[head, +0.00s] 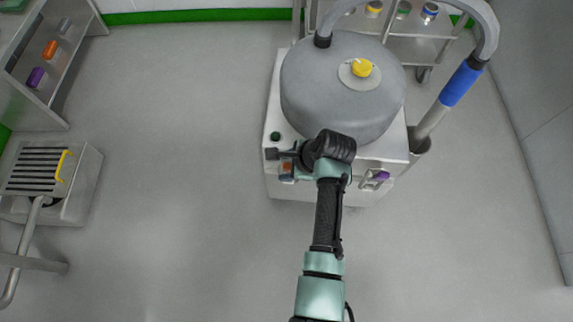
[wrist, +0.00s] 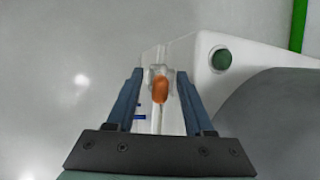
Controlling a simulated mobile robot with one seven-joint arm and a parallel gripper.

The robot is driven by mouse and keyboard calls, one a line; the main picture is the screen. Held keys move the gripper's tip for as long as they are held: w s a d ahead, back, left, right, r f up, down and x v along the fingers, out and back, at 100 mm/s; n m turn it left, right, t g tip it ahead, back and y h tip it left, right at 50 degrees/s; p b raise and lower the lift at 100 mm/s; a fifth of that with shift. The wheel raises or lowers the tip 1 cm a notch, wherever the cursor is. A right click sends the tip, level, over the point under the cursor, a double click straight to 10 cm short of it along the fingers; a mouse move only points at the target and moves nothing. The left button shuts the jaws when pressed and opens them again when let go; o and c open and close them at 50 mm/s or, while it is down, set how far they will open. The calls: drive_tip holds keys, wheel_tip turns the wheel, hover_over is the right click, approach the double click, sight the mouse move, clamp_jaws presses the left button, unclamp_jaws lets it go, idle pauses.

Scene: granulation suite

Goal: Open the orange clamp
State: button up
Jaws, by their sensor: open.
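The orange clamp (wrist: 160,89) sits on the side of a white machine base (wrist: 185,58), between my gripper's two fingers in the wrist view. In the head view, the clamp (head: 287,168) shows small and partly hidden beside my gripper, at the front left of the base. My gripper (wrist: 160,78) is open, with one finger on each side of the clamp. I cannot tell whether the fingers touch it. In the head view my gripper (head: 272,154) points left over the front left corner of the base.
A grey drum (head: 320,85) with a yellow knob (head: 362,68) stands on the base. A green button (head: 276,136) is near the clamp. A purple clamp (head: 381,176) is on the front right. A blue-gripped wand (head: 460,84) stands right.

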clamp_jaws()
